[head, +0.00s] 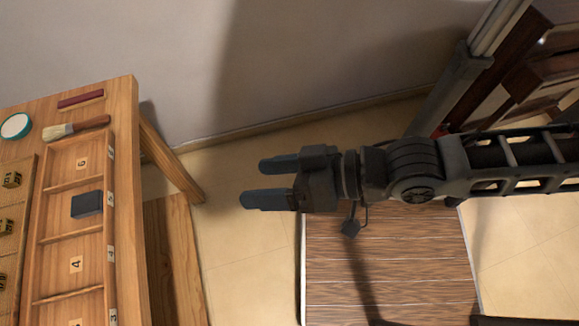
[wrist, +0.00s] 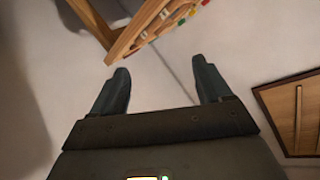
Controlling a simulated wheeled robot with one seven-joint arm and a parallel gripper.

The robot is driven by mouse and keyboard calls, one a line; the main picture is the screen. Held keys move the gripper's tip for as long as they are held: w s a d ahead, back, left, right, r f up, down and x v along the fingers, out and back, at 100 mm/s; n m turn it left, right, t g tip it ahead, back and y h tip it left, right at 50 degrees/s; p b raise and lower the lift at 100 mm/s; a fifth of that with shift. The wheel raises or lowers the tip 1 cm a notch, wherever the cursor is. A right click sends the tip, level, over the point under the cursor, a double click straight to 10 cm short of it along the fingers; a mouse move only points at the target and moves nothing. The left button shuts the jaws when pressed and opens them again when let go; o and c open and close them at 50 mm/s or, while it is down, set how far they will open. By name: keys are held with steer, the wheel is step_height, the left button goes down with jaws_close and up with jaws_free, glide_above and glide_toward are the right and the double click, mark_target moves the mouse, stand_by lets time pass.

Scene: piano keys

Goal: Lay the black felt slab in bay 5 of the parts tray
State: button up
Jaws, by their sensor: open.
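The black felt slab (head: 87,204) lies in the parts tray (head: 107,228) at the left of the head view. It sits in the bay between those marked 6 and 4, and appears to lie flat within it. That bay's floor number does not show. My gripper (head: 265,181) is open and empty, well to the right of the table and apart from the slab. Its two fingers also show spread in the wrist view (wrist: 162,85), with nothing between them. The slab cannot be made out in the wrist view.
On the wooden table (head: 128,110) are a brush (head: 75,127), a dark red bar (head: 81,99) and a teal-rimmed round dish (head: 16,126). Small marked blocks (head: 12,180) stand in a rack at the far left. Clear floor separates my gripper from the table.

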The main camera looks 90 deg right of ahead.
steer(key=s+r+n, duration=0.1)
steer(key=n, duration=0.1)
steer(key=s+r+n, duration=0.1)
steer(key=r+n, duration=0.1)
steer(key=s+a+r+n, duration=0.1)
steer(key=n, duration=0.1)
steer(key=shift+s+r+t+y, duration=0.3)
steer(key=shift+y, duration=0.1)
